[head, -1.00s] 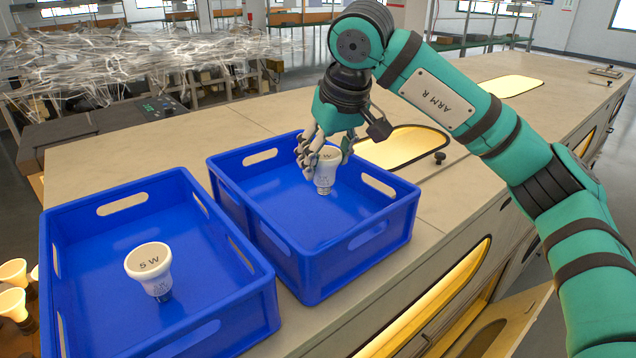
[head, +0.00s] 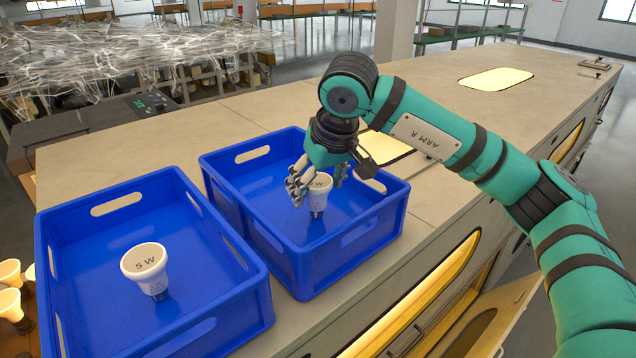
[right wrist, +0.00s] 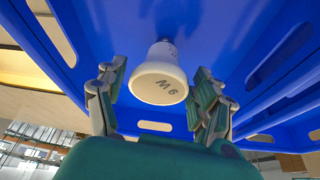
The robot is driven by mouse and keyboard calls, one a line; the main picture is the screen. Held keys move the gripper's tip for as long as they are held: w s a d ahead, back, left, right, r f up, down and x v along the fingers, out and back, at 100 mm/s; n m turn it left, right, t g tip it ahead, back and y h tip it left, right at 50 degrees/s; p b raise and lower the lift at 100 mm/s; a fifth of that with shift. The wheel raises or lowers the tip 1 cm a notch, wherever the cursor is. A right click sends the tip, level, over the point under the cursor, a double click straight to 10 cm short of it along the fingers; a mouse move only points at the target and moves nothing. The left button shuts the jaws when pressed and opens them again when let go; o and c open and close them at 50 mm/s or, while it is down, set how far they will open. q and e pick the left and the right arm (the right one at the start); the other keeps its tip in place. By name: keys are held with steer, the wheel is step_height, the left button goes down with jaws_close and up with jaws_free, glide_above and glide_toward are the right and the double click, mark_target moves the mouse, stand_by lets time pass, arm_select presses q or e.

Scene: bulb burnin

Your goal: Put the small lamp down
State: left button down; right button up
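The small lamp (head: 318,187) is white, with its flat marked face up and its cap down. It stands in the right blue crate (head: 352,240), seemingly on the floor. My right gripper (head: 318,180) is above it, with its fingers spread on both sides. The right wrist view shows the lamp (right wrist: 160,80) between the fingertips (right wrist: 162,85), with a gap on each side. Its face there seems to read 9 W. My left gripper is not in view.
A left blue crate (head: 222,310) holds a larger white lamp (head: 146,266) marked 5 W, face up. Several glowing lamps (head: 10,290) stand at the far left edge.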

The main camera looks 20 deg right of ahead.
steer(key=shift+o, duration=0.4)
steer(key=shift+r, duration=0.1)
steer(key=shift+r, duration=0.25)
steer(key=b+v, duration=0.2)
steer(key=v, duration=0.9)
steer(key=shift+s+r, duration=0.25)
steer(key=shift+r, duration=0.05)
